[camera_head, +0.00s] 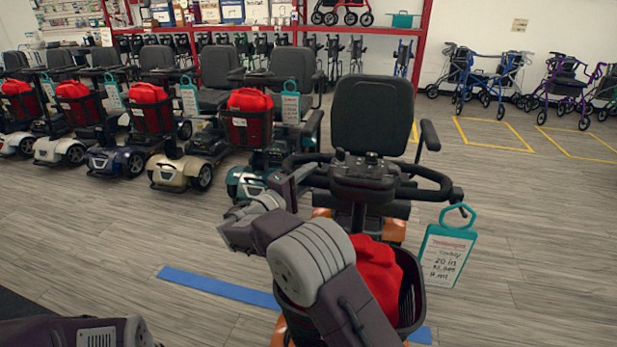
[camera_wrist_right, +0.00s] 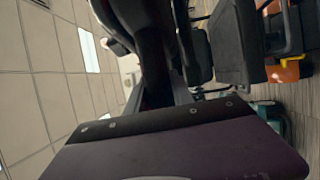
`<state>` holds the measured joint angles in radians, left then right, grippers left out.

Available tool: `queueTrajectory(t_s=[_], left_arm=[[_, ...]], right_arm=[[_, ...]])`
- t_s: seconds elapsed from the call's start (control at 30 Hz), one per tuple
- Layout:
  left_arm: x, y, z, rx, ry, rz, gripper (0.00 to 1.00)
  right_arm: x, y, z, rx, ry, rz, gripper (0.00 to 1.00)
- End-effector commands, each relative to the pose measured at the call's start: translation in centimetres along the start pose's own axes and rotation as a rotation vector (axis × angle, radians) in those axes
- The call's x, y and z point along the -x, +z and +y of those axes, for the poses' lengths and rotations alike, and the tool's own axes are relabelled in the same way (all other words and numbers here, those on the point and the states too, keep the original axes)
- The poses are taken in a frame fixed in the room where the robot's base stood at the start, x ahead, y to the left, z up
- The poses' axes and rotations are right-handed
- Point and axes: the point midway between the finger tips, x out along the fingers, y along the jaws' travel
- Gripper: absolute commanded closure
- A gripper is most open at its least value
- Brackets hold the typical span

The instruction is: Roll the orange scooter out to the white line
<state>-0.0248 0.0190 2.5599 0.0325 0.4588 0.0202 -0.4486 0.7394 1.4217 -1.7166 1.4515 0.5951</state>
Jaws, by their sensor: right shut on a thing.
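The orange scooter (camera_head: 391,230) stands facing me, with a black seat, a black handlebar (camera_head: 425,192) and a dark front basket (camera_head: 411,295) holding a red bag (camera_head: 376,277). A teal-framed price tag (camera_head: 447,254) hangs from the handlebar's right end. My right gripper (camera_head: 303,174) is shut on the handlebar's left side; its fingertips are hard to make out. My right arm hides part of the basket and the scooter's front. The wrist view shows mostly a purple housing, without clear fingertips. My left gripper is out of view. No white line shows; a blue line (camera_head: 215,287) crosses the floor under the scooter's front.
A teal scooter (camera_head: 240,181) stands close on the left, ending a row of several parked scooters with red bags. Behind are a red-framed shelf (camera_head: 424,35) and several walkers (camera_head: 480,80) near yellow floor markings (camera_head: 493,146). The floor right of the scooter is clear.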

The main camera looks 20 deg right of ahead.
Motion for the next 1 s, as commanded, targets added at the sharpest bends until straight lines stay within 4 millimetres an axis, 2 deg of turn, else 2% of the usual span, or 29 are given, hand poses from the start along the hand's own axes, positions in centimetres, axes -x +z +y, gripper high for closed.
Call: queueTrajectory(t_s=[0.1, 0.13, 0.2, 0.47, 0.57, 0.8, 1.0], left_arm=[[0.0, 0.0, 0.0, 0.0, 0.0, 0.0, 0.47], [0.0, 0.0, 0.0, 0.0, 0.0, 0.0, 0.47], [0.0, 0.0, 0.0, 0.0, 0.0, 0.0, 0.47], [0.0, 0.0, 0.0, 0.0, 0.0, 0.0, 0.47], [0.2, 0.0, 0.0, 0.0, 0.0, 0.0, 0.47], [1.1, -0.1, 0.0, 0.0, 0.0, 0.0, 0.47], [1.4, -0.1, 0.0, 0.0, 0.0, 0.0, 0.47]], right_arm=[[-0.1, 0.2, 0.1, -0.001, 0.002, -0.006, 1.0], [-0.1, 0.2, 0.1, -0.001, 0.002, -0.006, 0.67], [-0.1, 0.1, 0.1, -0.001, 0.001, -0.005, 0.51], [0.0, 0.0, 0.0, 0.0, 0.001, -0.002, 0.51], [0.7, 0.0, 0.1, 0.0, 0.0, 0.001, 0.51], [5.8, -0.1, 0.2, 0.0, 0.0, 0.002, 0.51], [8.7, 0.0, 0.1, 0.001, 0.001, -0.001, 0.51]])
